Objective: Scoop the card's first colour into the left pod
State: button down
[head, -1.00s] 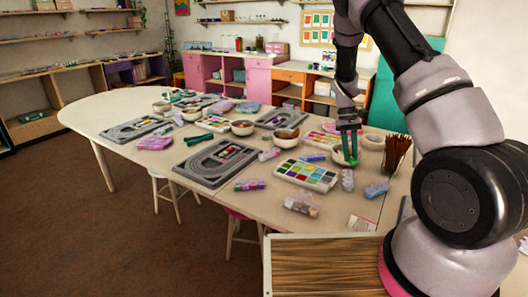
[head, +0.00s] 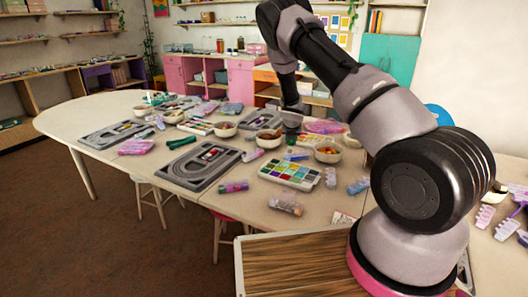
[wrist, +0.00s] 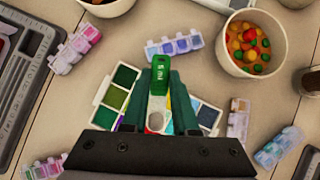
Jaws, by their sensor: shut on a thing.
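My gripper (wrist: 160,88) is shut on a green scoop (wrist: 161,68) marked "5 ml", seen in the wrist view between the dark green fingers. What the scoop holds is not clear. In the head view my gripper (head: 291,130) hangs above the table, to the left of a white bowl (head: 328,153). In the wrist view this bowl (wrist: 222,48) holds orange, red, yellow and green beads. Grey bead boards (head: 172,168) lie to the left, with small coloured pieces in their middle compartments. I cannot make out the card or tell which part is the left pod.
A paint-like tray of coloured squares (head: 290,174) lies below my gripper. Small clear bead cases (head: 286,206) are scattered around it. Other bowls (head: 269,138) stand nearby. A wooden-topped surface (head: 300,265) is at the front. The table's left end has free room.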

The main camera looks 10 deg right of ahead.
jog(key=shift+s+a+f+n+y, duration=0.7)
jog(key=shift+a+f+n+y, duration=0.3)
jog(key=shift+a+n+y, duration=1.05)
jog(key=shift+s+a+f+n+y, duration=0.85)
jog(key=shift+a+n+y, duration=0.75)
jog(key=shift+n, duration=0.9)
jog(key=shift+s+a+f+n+y, duration=0.55)
jog(key=shift+a+f+n+y, duration=0.55)
jog(key=shift+a+n+y, duration=0.95)
jog(key=shift+s+d+f+h, duration=0.1)
jog(key=shift+d+f+h, duration=0.1)
jog(key=shift+f, duration=0.4)
jog(key=shift+s+d+f+h, duration=0.1)
jog(key=shift+d+f, duration=0.1)
jog(key=shift+f, duration=0.4)
